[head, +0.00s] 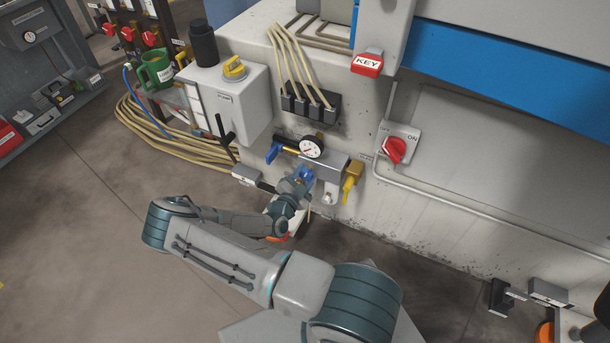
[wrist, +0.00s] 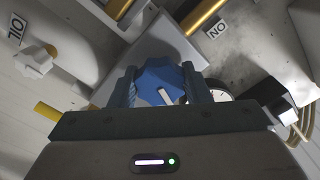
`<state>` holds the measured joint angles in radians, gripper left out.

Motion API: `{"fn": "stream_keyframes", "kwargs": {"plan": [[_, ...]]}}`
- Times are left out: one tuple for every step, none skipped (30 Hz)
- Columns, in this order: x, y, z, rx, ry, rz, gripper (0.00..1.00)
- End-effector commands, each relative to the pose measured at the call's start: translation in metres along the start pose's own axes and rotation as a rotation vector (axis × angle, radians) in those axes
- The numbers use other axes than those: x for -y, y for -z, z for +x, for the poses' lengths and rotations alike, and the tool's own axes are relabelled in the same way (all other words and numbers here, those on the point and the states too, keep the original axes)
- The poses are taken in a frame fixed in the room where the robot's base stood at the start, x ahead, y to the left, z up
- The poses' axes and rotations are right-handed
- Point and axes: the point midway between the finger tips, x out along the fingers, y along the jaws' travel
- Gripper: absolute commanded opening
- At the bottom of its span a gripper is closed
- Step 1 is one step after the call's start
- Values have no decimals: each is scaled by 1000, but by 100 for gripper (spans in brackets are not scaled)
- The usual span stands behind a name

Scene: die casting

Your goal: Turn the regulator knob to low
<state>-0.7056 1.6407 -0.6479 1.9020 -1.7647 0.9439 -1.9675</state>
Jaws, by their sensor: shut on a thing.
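The regulator knob (wrist: 158,77) is blue and lobed, with a white mark on its face near the lower edge in the wrist view. My gripper (wrist: 157,86) is shut on it, one finger on each side. In the head view my gripper (head: 299,183) reaches the knob from the front, below the round gauge, and hides most of it. The pressure gauge (head: 312,147) has a white dial. It shows partly behind my right finger in the wrist view (wrist: 221,96). I cannot read any low marking for the knob.
A yellow valve handle (head: 351,184) is close to the right of my gripper, and a blue lever (head: 273,152) is to the left. A red rotary switch (head: 395,150) is on the wall further right. Coiled hoses (head: 150,125) lie at left. The floor in front is clear.

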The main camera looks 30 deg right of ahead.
Motion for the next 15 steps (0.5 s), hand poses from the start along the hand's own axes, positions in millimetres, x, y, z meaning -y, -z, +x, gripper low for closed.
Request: {"fn": "stream_keyframes", "kwargs": {"plan": [[2,-2,-1,5,3,-15,20],[2,-2,-1,5,3,-25,20],[2,-2,-1,5,3,-36,20],[2,-2,-1,5,3,-43,20],[2,-2,-1,5,3,-49,20],[2,-2,-1,5,3,-57,20],[2,-2,-1,5,3,-61,20],[2,-2,-1,5,3,-64,20],[2,-2,-1,5,3,-67,20],[2,-2,-1,5,3,-69,20],[2,-2,-1,5,4,-71,20],[2,-2,-1,5,4,-72,20],[2,-2,-1,5,4,-72,20],[2,-2,-1,5,4,-73,20],[2,-2,-1,5,4,-73,20]]}}
